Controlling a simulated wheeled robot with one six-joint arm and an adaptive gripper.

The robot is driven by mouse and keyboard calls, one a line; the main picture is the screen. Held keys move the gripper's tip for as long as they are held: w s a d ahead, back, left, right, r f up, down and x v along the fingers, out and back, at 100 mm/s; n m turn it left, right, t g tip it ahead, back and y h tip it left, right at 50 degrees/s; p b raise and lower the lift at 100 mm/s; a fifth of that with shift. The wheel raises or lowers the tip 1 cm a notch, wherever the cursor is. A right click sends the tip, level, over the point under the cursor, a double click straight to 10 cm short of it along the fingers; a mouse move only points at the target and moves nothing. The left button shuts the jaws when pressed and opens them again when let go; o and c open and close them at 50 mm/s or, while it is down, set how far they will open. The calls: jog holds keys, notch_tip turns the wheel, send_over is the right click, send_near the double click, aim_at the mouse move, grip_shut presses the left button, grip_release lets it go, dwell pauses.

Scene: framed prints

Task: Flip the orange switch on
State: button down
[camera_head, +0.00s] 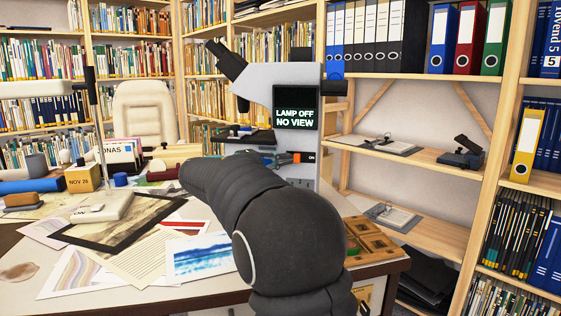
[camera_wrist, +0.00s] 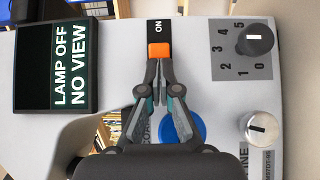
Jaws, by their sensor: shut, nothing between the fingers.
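The orange switch (camera_wrist: 159,51) sits in a black strip on the pale grey microscope body, beside a white ON label (camera_wrist: 158,27). The switch also shows in the head view (camera_head: 297,157), left of ON. My gripper (camera_wrist: 158,68) is shut and empty, its fingertips right at the edge of the switch opposite the ON label. I cannot tell whether they touch it. The rest of the strip is hidden behind the fingers. The microscope (camera_head: 270,82) has a dark screen (camera_head: 296,108) reading "LAMP OFF NO VIEW", seen also in the wrist view (camera_wrist: 57,52).
Prints and papers (camera_head: 205,257) cover the desk at left. Shelves (camera_head: 425,157) stand at right.

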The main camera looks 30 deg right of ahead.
jog(key=shift+s+d+f+b, duration=0.15)
jog(key=shift+s+d+b, duration=0.35)
jog(key=shift+s+d, duration=0.2)
jog(key=shift+w, duration=0.1)
jog(key=s+a, duration=0.1)
jog(key=a, duration=0.9)
jog(key=shift+s, duration=0.15)
